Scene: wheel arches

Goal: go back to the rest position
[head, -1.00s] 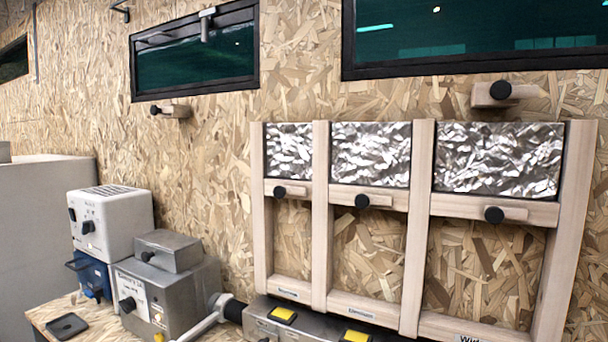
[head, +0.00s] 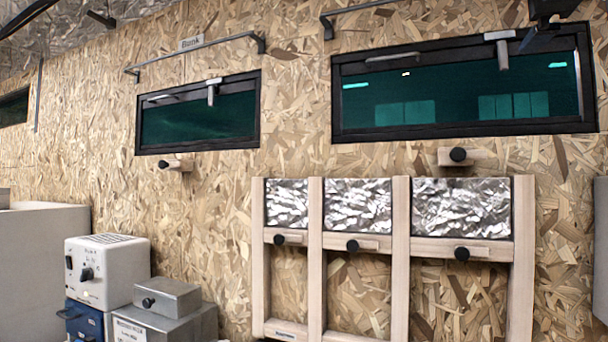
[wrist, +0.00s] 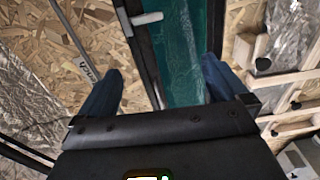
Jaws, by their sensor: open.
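My gripper (wrist: 162,68) shows in the wrist view with its two dark blue fingers wide apart and nothing between them. Behind the fingers, the wrist view shows a tilted dark-framed window (wrist: 178,45) and the chipboard wall (wrist: 85,40). In the head view, a dark piece at the top right edge, in front of the right window (head: 460,88), may be part of my arm; the fingers cannot be made out there.
A wooden frame (head: 400,270) with foil panels (head: 358,205) and black knobs stands against the wall. A left window (head: 200,112) hangs under a rail. A white box (head: 105,275), a blue box (head: 88,322) and a grey metal box (head: 165,298) stand lower left.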

